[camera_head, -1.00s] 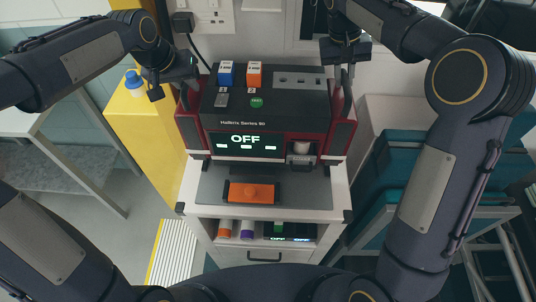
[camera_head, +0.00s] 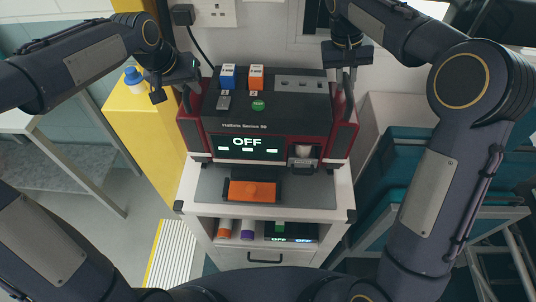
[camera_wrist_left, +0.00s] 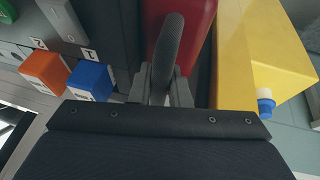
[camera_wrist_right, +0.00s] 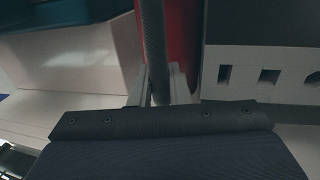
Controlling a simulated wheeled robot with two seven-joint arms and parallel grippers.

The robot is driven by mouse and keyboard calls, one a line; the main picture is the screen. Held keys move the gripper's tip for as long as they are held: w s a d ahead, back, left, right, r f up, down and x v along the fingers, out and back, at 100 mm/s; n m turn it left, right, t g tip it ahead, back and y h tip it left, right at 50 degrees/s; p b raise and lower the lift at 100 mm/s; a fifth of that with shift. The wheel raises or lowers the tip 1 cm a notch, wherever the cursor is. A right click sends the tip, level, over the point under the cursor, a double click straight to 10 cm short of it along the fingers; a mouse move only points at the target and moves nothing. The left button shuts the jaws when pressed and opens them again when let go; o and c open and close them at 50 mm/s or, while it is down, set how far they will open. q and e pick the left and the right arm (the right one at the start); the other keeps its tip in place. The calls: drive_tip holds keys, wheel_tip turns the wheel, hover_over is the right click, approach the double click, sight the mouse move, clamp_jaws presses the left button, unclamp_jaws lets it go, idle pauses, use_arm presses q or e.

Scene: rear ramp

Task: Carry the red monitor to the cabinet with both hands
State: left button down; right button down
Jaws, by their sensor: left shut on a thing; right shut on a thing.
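The red monitor (camera_head: 262,120), dark on top with red sides and a front display reading OFF, is at the back of the white cabinet (camera_head: 190,192), over its grey top. I cannot tell whether it touches the top. My left gripper (camera_head: 184,98) is shut on the monitor's left handle, a dark bar that shows in the left wrist view (camera_wrist_left: 168,55). My right gripper (camera_head: 346,88) is shut on the right handle, which shows in the right wrist view (camera_wrist_right: 153,45). Blue and orange blocks stand on the monitor's upper face.
An orange and black device (camera_head: 252,191) lies on the cabinet top in front of the monitor. A yellow box (camera_head: 150,130) with a blue-capped bottle (camera_head: 133,78) stands at left. Teal cases (camera_head: 395,180) are at right. The wall with a socket is behind.

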use_arm(q)
drive_tip(key=shift+w+f+b, duration=0.15)
drive_tip(key=shift+f+b, duration=0.25)
drive_tip(key=shift+b, duration=0.3)
use_arm(e)
drive_tip(key=shift+f, duration=0.6)
use_arm(q)
drive_tip(key=c, duration=1.8)
unclamp_jaws()
drive_tip(key=shift+f, duration=0.4)
use_arm(e)
drive_tip(key=c, duration=1.8)
unclamp_jaws()
drive_tip(key=shift+f, duration=0.3)
use_arm(q)
drive_tip(key=o, duration=0.4)
drive_tip(key=shift+s+r, duration=0.15)
drive_tip(key=shift+s, duration=0.3)
use_arm(e)
drive_tip(key=o, duration=0.4)
drive_tip(key=shift+s+r, duration=0.2)
drive_tip(key=shift+s, duration=0.1)
use_arm(q)
drive_tip(key=shift+o, duration=0.2)
drive_tip(key=shift+w, duration=0.15)
use_arm(e)
drive_tip(key=shift+o, duration=0.2)
drive_tip(key=shift+w+f, duration=0.1)
drive_tip(key=shift+w, duration=0.05)
